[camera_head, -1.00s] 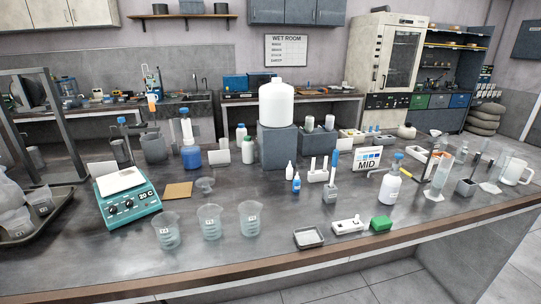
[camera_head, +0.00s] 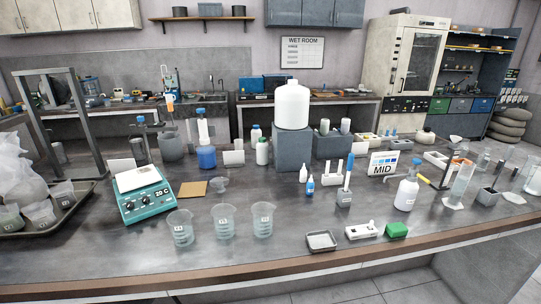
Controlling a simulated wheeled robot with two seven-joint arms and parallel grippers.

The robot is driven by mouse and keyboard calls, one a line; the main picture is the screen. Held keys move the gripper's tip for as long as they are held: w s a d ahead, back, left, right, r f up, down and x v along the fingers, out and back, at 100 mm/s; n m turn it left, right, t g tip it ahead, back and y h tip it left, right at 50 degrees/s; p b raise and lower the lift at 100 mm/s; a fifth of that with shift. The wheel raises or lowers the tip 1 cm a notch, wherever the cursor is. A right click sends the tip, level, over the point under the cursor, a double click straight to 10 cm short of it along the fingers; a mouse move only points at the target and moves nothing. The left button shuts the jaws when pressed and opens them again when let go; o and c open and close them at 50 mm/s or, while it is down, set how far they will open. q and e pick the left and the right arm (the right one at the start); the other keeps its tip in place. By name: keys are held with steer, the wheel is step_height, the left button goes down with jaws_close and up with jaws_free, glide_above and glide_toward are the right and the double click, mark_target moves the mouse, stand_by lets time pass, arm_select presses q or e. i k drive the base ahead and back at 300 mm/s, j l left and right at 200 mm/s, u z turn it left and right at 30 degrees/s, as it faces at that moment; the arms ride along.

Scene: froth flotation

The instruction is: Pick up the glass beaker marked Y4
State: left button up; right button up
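Three clear glass beakers stand upright in a row near the front of the bench: a left one (camera_head: 180,230), a middle one (camera_head: 224,222) and a right one (camera_head: 262,221). Each has a small white label, too small to read for certain, so I cannot tell which is Y4. More clear beakers (camera_head: 40,213) stand in a dark tray (camera_head: 60,222) at the far left, and their marks cannot be read either. Neither of my grippers is in view.
A teal hotplate (camera_head: 146,204) stands left behind the row, with a brown square pad (camera_head: 193,188) near it. A small metal dish (camera_head: 321,241), a white device (camera_head: 361,231) and a green block (camera_head: 397,230) lie to the right. The bench's front edge (camera_head: 250,271) is clear.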

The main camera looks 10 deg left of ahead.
mark_target(180, 222)
steer(key=k+j+z, duration=0.2)
steer(key=j, duration=0.2)
steer(key=j+z, duration=0.2)
steer(key=j, duration=0.2)
steer(key=k+j+z, duration=0.2)
steer(key=j, duration=0.15)
